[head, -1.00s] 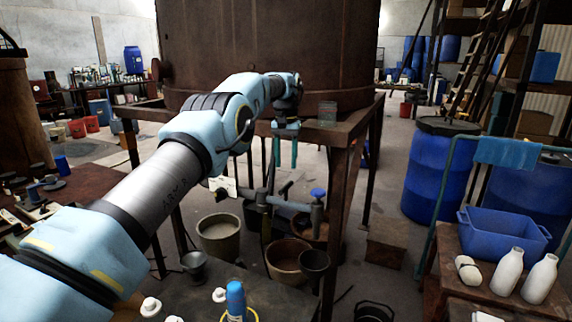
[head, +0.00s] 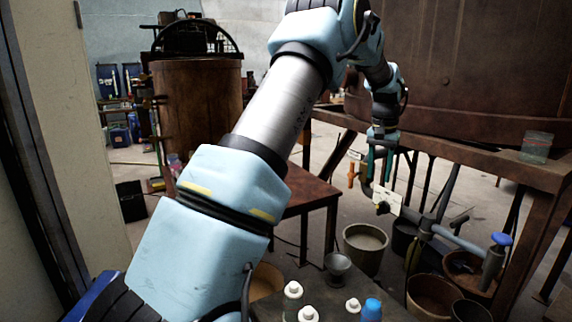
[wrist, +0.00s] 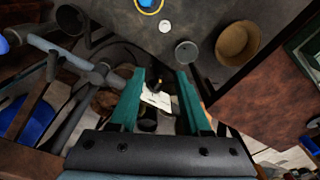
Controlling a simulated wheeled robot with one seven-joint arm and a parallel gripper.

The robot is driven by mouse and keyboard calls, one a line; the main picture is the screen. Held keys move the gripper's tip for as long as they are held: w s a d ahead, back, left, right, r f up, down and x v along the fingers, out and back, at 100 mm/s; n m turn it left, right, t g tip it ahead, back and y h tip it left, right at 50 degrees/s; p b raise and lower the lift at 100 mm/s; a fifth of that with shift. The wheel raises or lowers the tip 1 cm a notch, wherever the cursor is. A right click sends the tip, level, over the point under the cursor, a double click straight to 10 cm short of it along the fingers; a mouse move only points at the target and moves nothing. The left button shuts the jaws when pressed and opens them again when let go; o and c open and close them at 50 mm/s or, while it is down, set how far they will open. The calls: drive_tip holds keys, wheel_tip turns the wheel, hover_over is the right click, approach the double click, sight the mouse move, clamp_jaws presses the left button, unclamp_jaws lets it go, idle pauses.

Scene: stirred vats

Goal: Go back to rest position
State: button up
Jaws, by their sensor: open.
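My gripper (head: 378,168) hangs from my bent arm in front of the large rusty vat (head: 450,75) in the head view. In the wrist view my gripper (wrist: 160,95) shows two green fingers spread apart, with nothing held between them. A white tag (wrist: 157,98) shows in the gap beyond the fingertips, below the gripper. The tag also shows in the head view (head: 388,198), near the pipework with a blue-knobbed valve (head: 496,250). I cannot tell exactly how far the fingertips are from the tag.
A glass jar (head: 536,146) stands on the vat's frame at right. Several buckets, one pale (head: 366,248), stand below the pipes. White-capped bottles and a blue-capped bottle (head: 371,309) are on a grey surface in front. A brown table (head: 305,190) stands behind my arm.

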drive_tip(key=s+a+n, duration=0.1)
drive_tip(key=s+a, duration=0.1)
drive_tip(key=a, duration=0.9)
drive_tip(key=s+a+f+n, duration=0.2)
drive_tip(key=s+a, duration=0.8)
drive_tip(key=a, duration=0.1)
drive_tip(key=s+a+f+n+t, duration=0.1)
drive_tip(key=s+a+f+n, duration=0.1)
drive_tip(key=s+a, duration=0.9)
drive_tip(key=shift+a+f, duration=0.2)
drive_tip(key=shift+f, duration=0.2)
